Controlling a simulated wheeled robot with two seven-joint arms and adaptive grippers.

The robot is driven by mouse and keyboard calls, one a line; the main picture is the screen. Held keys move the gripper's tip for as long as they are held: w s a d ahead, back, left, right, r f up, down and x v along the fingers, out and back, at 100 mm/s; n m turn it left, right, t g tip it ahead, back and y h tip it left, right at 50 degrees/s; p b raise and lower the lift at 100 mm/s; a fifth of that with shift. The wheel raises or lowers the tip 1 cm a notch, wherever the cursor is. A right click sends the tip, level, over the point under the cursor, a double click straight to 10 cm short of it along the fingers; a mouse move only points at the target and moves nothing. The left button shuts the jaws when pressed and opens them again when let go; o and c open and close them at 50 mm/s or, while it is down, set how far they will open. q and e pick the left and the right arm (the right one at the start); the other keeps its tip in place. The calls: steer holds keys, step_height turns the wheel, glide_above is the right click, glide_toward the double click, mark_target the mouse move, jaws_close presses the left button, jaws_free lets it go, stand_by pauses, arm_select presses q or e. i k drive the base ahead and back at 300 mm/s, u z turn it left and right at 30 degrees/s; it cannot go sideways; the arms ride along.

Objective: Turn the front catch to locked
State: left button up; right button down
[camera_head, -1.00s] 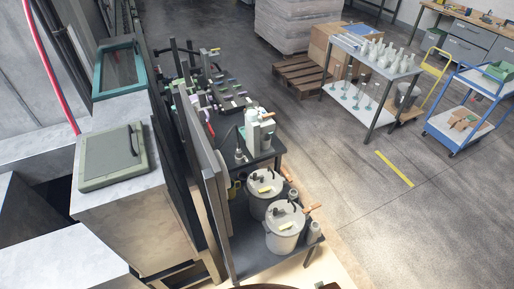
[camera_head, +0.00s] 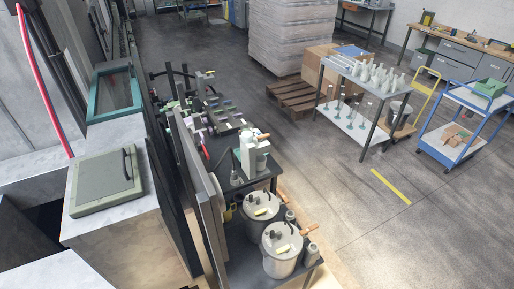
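No part is clearly recognisable as the front catch. Two grey lidded pots stand on a dark low table (camera_head: 245,268) at the lower middle. The nearer pot (camera_head: 280,262) and the farther pot (camera_head: 254,227) each have dark fittings and a yellow tag on the lid. An orange-brown handle (camera_head: 309,229) sticks out at the nearer pot's right side. Whether any of these fittings is a catch, and its position, is too small to tell. Neither of my grippers shows in the view.
A grey-green hatch lid (camera_head: 100,182) with a dark handle lies on a pale block at left. A teal-framed panel (camera_head: 114,92) is behind it. Upright dark panels border the pots' left side. A bottle rack (camera_head: 345,120) and blue cart (camera_head: 460,130) stand right, with open floor between.

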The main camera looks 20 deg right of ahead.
mark_target(284, 199)
steer(key=k, duration=0.5)
steer(key=z, duration=1.5)
steer(key=i, duration=1.15)
steer(key=u, duration=1.95)
